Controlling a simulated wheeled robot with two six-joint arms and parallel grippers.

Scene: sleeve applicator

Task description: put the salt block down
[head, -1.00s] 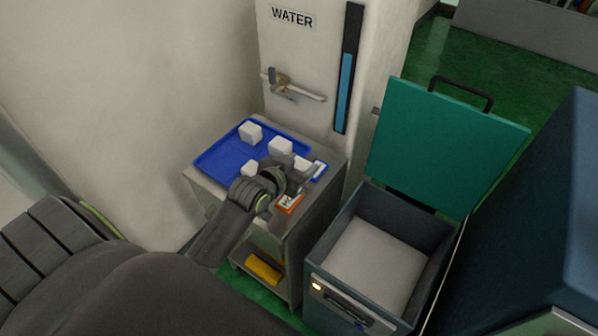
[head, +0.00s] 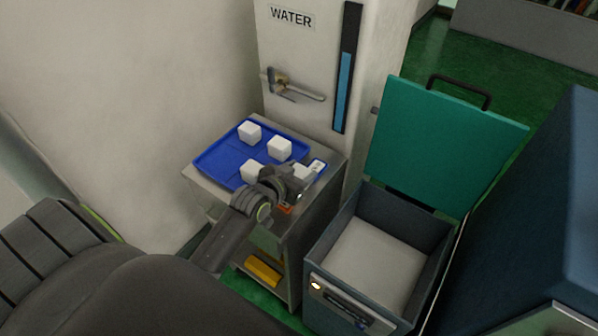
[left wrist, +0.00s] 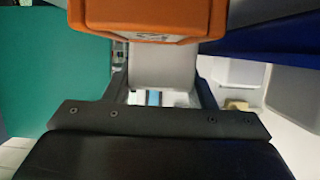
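My left gripper (head: 303,182) is low over the front right part of the blue tray (head: 214,160). In the left wrist view its two dark fingers stand on either side of a white salt block (left wrist: 163,68), shut on it. In the head view that block (head: 299,171) shows partly behind the gripper. I cannot tell whether it touches the tray. Other white blocks stand on the tray: one at the back (head: 249,132), one in the middle (head: 279,148), and one at the front (head: 251,171), partly hidden by my arm. My right gripper is not in view.
An orange labelled object (left wrist: 150,20) is close to the gripper; only a bit shows in the head view (head: 285,210). The tray lies on a metal cart (head: 334,160) against the WATER cabinet (head: 318,55). An open bin (head: 375,265) with a raised green lid (head: 440,145) stands right.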

